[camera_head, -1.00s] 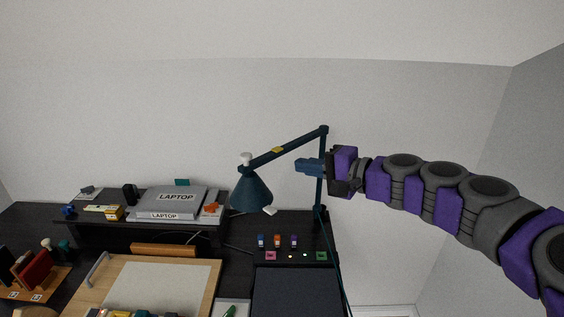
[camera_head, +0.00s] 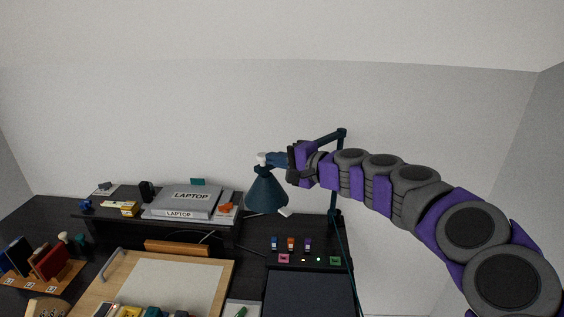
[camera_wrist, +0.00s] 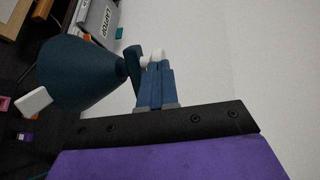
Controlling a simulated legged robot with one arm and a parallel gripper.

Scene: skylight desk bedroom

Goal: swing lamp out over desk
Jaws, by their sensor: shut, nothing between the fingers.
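The dark teal desk lamp stands at the back right of the desk, its post (camera_head: 336,195) upright and its arm (camera_head: 327,138) reaching left. The cone shade (camera_head: 266,191) hangs at the arm's left end, with a white knob (camera_head: 262,157) on top. My gripper (camera_head: 272,159) is at the shade's top beside the knob and hides part of the lamp arm. In the wrist view my blue fingers (camera_wrist: 155,82) are together and empty, with the white knob (camera_wrist: 153,58) at their tips. The shade (camera_wrist: 80,73) lies left of them. I cannot tell whether the fingers touch the knob.
A drawing board (camera_head: 120,262) lies on the dark desk at front left. A laptop (camera_head: 187,197) rests on the raised shelf behind it. Several small coloured items (camera_head: 291,244) stand below the lamp. A dark panel (camera_head: 310,292) is at front right. The air above the board is clear.

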